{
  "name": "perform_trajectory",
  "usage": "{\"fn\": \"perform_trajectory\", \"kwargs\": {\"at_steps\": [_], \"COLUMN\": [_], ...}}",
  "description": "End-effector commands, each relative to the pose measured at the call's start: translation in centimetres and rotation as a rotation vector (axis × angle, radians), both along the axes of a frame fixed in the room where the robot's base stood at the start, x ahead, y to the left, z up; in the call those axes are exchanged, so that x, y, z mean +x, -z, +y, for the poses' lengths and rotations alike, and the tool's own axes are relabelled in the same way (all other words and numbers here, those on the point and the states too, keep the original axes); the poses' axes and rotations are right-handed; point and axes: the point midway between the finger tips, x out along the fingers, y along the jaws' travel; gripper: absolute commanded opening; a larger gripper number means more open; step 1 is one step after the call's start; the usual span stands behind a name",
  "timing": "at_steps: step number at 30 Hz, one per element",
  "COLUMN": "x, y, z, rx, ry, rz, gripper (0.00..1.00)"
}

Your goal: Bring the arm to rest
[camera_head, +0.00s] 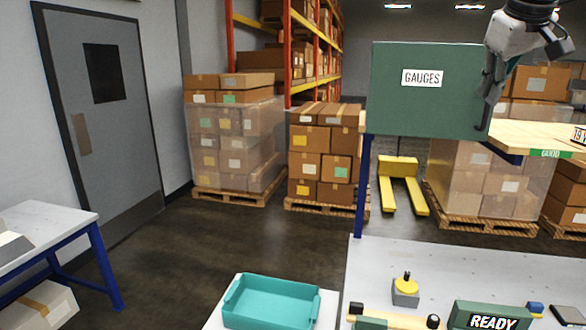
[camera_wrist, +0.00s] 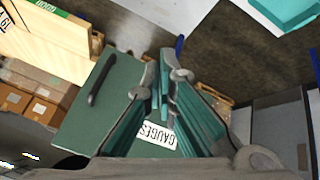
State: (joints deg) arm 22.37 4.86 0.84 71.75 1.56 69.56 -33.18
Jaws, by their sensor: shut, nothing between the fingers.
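My gripper (camera_head: 491,92) hangs from the arm at the upper right, in front of the right part of a green cabinet labelled GAUGES (camera_head: 425,108). In the wrist view my gripper (camera_wrist: 164,72) is shut with nothing in it, its fingers pointing past the cabinet (camera_wrist: 118,108). A dark bar handle (camera_head: 483,128) is at the cabinet's right side, just below the fingers. It also shows in the wrist view (camera_wrist: 103,80), apart from the fingers. Whether the fingers touch the cabinet I cannot tell.
A wooden shelf (camera_head: 535,133) with a GOOD label is right of the cabinet. Open floor (camera_head: 240,235) lies left of the bench.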

Motion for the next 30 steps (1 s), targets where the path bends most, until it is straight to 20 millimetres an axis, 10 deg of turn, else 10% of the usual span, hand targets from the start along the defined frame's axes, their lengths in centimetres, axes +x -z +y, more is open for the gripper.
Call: {"fn": "perform_trajectory", "kwargs": {"at_steps": [15, 24, 30], "x": [-14.0, -20.9, -22.0], "y": [16.0, 26.0, 27.6], "z": [15.5, 18.7, 19.0], "rx": [0.195, 0.271, 0.282], "ry": [0.078, 0.118, 0.128], "rz": [0.021, 0.044, 0.049], "gripper": [0.00, 0.00, 0.00]}}
